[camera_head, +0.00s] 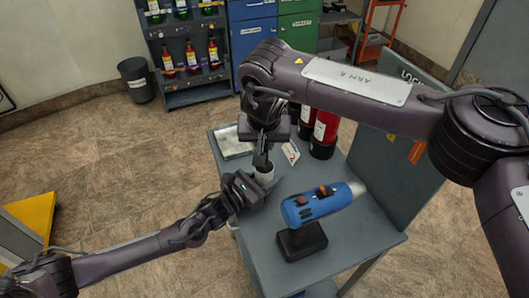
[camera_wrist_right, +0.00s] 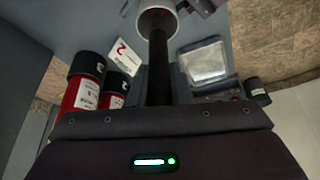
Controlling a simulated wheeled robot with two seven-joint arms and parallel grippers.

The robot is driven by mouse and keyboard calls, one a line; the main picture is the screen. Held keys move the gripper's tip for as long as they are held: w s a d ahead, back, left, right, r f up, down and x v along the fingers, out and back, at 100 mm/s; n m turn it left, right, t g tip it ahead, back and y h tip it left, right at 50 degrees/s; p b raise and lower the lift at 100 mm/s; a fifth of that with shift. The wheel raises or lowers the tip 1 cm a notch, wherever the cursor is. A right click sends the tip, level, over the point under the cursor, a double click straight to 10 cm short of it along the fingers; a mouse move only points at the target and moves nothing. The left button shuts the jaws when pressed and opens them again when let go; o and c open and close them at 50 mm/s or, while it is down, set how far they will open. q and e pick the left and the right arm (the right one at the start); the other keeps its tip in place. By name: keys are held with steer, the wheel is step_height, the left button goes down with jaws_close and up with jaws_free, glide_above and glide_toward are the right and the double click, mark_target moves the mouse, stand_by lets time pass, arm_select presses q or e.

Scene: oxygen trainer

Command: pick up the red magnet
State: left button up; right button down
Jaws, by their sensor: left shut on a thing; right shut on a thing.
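I cannot make out the red magnet in either view. A white cup (camera_head: 265,175) is at the left part of the grey table, with its round rim showing in the right wrist view (camera_wrist_right: 143,22). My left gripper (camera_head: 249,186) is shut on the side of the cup. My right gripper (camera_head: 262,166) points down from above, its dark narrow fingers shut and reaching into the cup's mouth. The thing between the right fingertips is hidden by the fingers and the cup.
The grey table (camera_head: 350,246) holds a blue cylinder device (camera_head: 322,205) on a black stand (camera_head: 301,243). Red bottles (camera_head: 325,130), a card marked 2 (camera_head: 291,151) and a silvery tray (camera_head: 232,142) stand at the back. The table's front right is clear.

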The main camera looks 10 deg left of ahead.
step_height(320, 180, up, 15)
stand_by(0.3)
arm_select(q)
steer(key=o, duration=1)
steer(key=shift+o, duration=0.2)
